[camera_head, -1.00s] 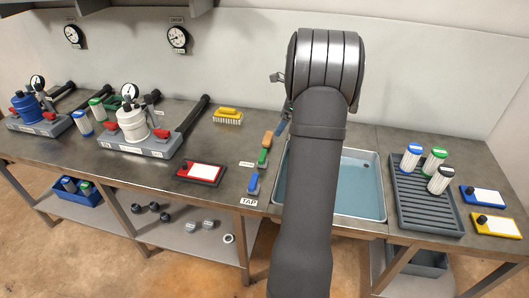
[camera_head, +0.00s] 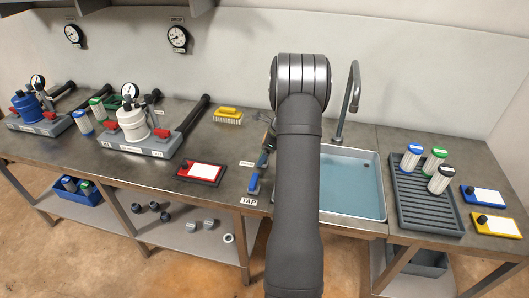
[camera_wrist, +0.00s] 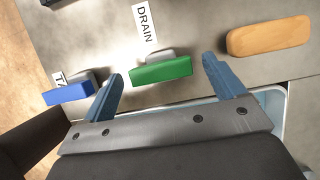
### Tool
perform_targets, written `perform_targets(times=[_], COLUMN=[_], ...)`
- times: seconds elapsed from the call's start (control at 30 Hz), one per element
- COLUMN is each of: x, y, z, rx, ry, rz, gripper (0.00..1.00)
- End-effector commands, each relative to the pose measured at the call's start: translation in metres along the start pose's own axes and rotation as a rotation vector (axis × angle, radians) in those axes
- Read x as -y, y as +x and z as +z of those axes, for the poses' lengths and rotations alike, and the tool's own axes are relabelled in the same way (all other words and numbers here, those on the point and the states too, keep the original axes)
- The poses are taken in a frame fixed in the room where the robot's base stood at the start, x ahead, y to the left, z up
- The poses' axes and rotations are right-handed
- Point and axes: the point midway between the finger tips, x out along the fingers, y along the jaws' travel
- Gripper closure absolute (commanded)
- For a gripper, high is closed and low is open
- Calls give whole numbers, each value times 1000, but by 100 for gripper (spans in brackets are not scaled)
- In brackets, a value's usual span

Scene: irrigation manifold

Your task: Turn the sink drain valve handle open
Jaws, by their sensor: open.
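The green drain valve handle (camera_wrist: 162,72) shows in the wrist view beside a white DRAIN label (camera_wrist: 145,24). It lies roughly level in that picture, between the two blue fingers of my gripper (camera_wrist: 162,66). My gripper is open, with one finger on each side of the handle. I cannot tell how far the fingers are above it, and no contact shows. In the head view my gripper (camera_head: 266,143) is over the handles left of the sink, and my arm and gripper largely hide the green handle.
A blue handle (camera_wrist: 69,93) by the TAP label (camera_head: 249,202) is close outside the left finger. A wooden orange block (camera_wrist: 269,36) is right of the right finger. The sink (camera_head: 350,185) and faucet (camera_head: 349,100) stand right of my arm. A red-framed card (camera_head: 199,173) lies left.

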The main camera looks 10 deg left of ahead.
Motion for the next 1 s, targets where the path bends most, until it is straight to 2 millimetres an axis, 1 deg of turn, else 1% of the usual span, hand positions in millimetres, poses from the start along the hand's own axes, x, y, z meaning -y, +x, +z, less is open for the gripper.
perform_targets(times=[0.3,0.37,0.4,0.53,0.77,1.0], x=[0,0,0,0,0,1], y=[3,2,2,2,2,3], z=[0,0,0,0,0,0], rx=[0,0,0,0,0,-1], ry=[0,0,0,0,-12,-99], rz=[-1,0,0,0,5,42], gripper=[13,24,32,57,57,57])
